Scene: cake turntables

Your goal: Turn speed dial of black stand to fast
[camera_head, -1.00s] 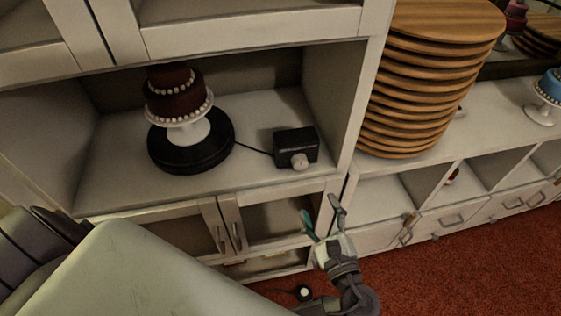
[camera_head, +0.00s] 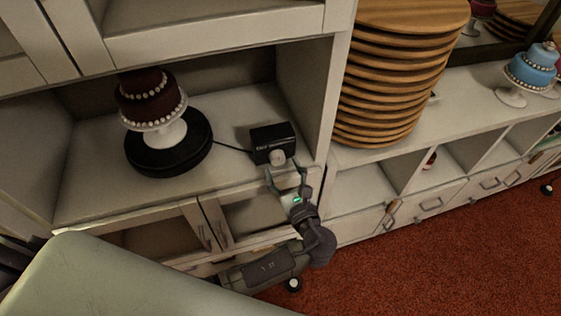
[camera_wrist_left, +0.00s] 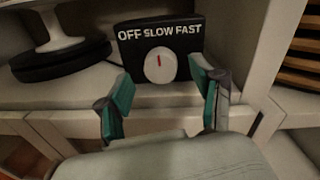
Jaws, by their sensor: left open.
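The black stand (camera_head: 140,160) is a round turntable on the cabinet shelf, with a chocolate cake on a white pedestal on it. A cable runs from it to a black control box (camera_head: 283,132), also in the left wrist view (camera_wrist_left: 130,50), labelled OFF, SLOW, FAST. Its round white speed dial (camera_head: 278,157) faces me; in the left wrist view the dial (camera_wrist_left: 160,67) has a red mark pointing up towards SLOW. My left gripper (camera_head: 285,170) is open just in front of the dial. In the left wrist view its teal-padded fingers (camera_wrist_left: 163,95) stand on either side, apart from the dial.
The shelf's front edge (camera_head: 100,207) lies below the box, and the cabinet's side wall (camera_head: 311,95) is close on its right. A stack of wooden boards (camera_head: 390,90) stands right of that wall. A blue cake (camera_head: 532,68) stands further right.

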